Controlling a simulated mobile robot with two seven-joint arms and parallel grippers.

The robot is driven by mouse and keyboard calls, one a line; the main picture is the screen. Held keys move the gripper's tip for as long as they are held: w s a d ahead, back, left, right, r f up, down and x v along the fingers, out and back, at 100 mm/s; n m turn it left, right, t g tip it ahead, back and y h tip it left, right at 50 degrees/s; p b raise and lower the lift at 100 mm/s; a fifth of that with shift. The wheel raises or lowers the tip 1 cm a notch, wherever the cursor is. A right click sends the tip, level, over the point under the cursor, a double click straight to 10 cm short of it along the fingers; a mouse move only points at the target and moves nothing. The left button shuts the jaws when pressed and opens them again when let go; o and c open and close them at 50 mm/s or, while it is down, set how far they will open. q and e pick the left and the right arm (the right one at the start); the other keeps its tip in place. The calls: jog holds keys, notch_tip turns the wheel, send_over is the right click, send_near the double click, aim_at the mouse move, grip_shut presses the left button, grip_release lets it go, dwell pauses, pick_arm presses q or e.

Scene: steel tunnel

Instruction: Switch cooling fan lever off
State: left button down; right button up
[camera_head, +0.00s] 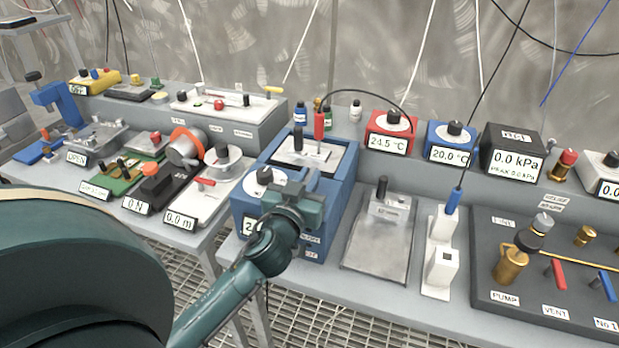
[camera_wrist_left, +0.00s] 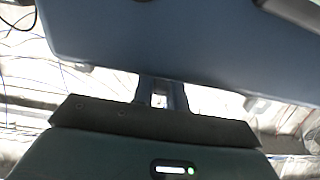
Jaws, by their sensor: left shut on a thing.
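The blue box (camera_head: 335,190) stands at the near edge of the bench, with a dial on its front and small white labels at its lower right, one reading OFF. My left gripper (camera_head: 298,200) is at the front of this box and covers part of it. In the left wrist view its two fingers (camera_wrist_left: 161,92) are close together under the blue box face (camera_wrist_left: 160,40), shut on a small part that is mostly hidden. I take this for the cooling fan lever, whose position I cannot make out. My right gripper is not in view.
A grey plate device (camera_head: 378,240) and white blocks (camera_head: 440,265) stand right of the blue box. A dark pump panel (camera_head: 485,280) is at far right. A slider device reading 0.0 m (camera_head: 205,190) is to the left. Grating floor (camera_head: 310,315) shows below.

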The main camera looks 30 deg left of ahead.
pick_arm(q)
jog(key=shift+r+h, duration=0.1)
jog(key=shift+h, duration=0.2)
jog(key=c, duration=1.4)
grip_release()
jog(key=b+v, duration=0.3)
jog(key=v, duration=1)
jog(key=s+d+f+m+g+h+p, duration=0.1)
jog(key=s+d+f+m+g+h, duration=0.2)
jog(key=d+f, duration=0.3)
jog(key=s+d+f+m+g+h+p, duration=0.2)
jog(key=d+f, duration=0.5)
jog(key=f, duration=0.7)
jog(key=shift+s+d+m+g+h, duration=0.45)
jog(key=shift+g+h, duration=0.35)
jog(key=shift+h, duration=0.3)
